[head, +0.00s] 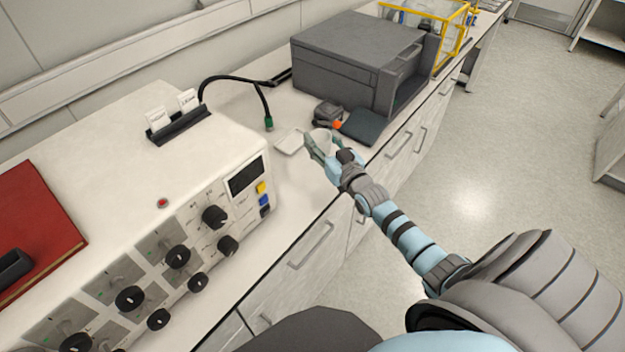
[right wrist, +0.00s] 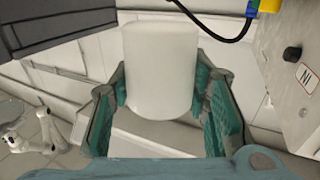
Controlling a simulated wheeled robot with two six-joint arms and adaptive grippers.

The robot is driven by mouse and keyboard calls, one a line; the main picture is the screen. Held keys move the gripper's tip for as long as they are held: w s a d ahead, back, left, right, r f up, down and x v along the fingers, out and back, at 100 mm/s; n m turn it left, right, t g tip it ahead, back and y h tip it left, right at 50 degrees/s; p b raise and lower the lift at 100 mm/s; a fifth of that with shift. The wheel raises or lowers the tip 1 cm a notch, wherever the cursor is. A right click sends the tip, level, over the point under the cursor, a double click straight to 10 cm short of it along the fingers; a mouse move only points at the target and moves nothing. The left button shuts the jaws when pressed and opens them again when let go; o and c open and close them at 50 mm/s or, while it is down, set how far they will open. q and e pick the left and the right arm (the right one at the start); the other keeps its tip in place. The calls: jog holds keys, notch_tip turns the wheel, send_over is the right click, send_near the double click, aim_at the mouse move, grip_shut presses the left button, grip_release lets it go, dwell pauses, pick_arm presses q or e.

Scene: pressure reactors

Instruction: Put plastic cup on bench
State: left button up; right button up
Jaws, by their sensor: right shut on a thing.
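My right gripper (head: 328,152) is shut on a white plastic cup (head: 321,136), with its fingers on either side of the cup. The cup fills the upper middle of the right wrist view (right wrist: 160,68), between the two green-padded fingers. In the head view the fingers partly hide the cup. The pale bench (head: 292,184) runs away from me, and the cup is over its surface near the front edge. I cannot tell whether the cup touches the bench. My left gripper is not in view.
A white control unit (head: 225,165) with black knobs stands to the left. A dark grey machine (head: 350,60) stands beyond. A small grey device (head: 328,113), a flat light plate (head: 289,142) and a black cable (head: 232,78) are nearby. Bare bench lies between control unit and gripper.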

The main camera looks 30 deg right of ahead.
notch_tip(320, 180, down, 9)
jog(key=b, duration=0.6)
jog(key=shift+w+f, duration=0.1)
jog(key=shift+w, duration=0.05)
notch_tip(320, 180, down, 4)
jog(key=b, duration=0.4)
jog(key=shift+r+p, duration=0.3)
jog(key=shift+r, duration=0.05)
jog(key=shift+f, duration=0.2)
jog(key=o, duration=1)
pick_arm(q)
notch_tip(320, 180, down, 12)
pick_arm(e)
jog(key=shift+o, duration=0.2)
jog(key=shift+r, duration=0.1)
